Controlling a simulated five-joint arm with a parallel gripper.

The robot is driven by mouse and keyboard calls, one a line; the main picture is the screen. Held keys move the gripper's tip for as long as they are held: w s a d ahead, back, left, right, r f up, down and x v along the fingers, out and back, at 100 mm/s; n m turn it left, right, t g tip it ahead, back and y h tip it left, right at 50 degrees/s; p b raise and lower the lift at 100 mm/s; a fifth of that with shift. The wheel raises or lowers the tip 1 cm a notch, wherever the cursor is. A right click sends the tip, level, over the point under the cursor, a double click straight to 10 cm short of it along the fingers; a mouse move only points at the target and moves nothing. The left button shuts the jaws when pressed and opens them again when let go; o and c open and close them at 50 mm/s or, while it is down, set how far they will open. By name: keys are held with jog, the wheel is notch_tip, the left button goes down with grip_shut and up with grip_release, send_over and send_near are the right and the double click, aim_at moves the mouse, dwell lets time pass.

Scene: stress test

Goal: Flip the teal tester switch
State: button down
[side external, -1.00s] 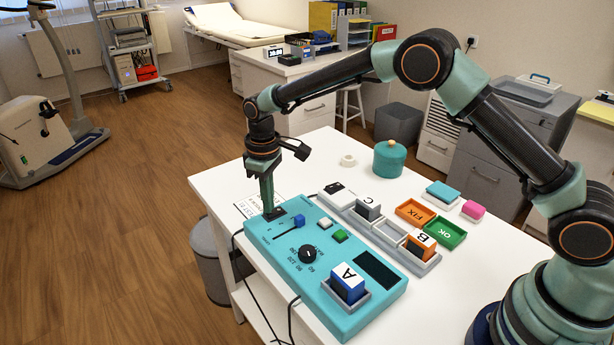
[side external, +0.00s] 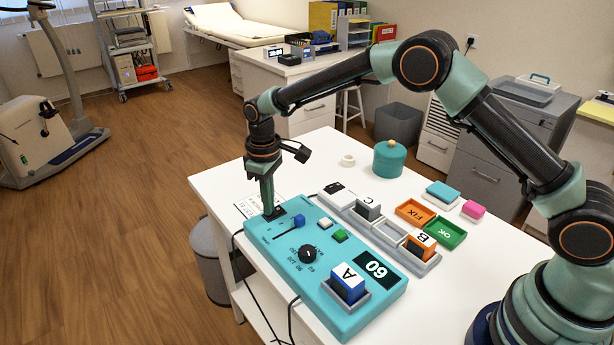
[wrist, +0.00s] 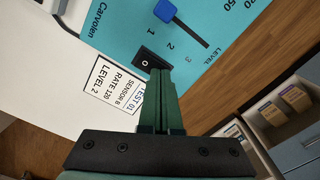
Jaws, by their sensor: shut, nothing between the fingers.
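The teal tester (side external: 328,268) lies on the white table. Its black rocker switch (wrist: 148,60), marked 0, is at the panel's far left corner in the side view. My gripper (side external: 267,211) is shut and empty, pointing down with its tips at the switch. In the wrist view the shut fingers (wrist: 160,75) touch or nearly touch the switch and hide part of it. The tester's display (side external: 376,269) is lit and reads 60. A blue slider knob (wrist: 165,11) sits near mark 1. Block A (side external: 347,284) stands in the tester's socket.
A grey rack (side external: 430,265) beside the tester holds blocks C (side external: 368,208) and B (side external: 420,246). Orange FIX (side external: 415,212) and green OK (side external: 446,233) trays and a teal pot (side external: 389,160) stand beyond.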

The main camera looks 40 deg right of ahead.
jog(key=shift+r, duration=3.25)
jog(key=s+d+r+m+t, duration=0.3)
jog(key=s+d+r, duration=0.6)
jog(key=r, duration=0.4)
jog(key=s+d+m+t, duration=0.1)
jog(key=s+d, duration=0.1)
jog(key=s, duration=0.5)
jog(key=s+d+m+t, duration=0.1)
jog(key=s+d+m, duration=0.1)
jog(key=s, duration=0.4)
jog(key=shift+s+d+f+t, duration=0.2)
jog(key=shift+s+d+t, duration=0.15)
jog(key=shift+d, duration=0.5)
jog(key=c, duration=1.5)
grip_release()
jog(key=shift+c, duration=0.2)
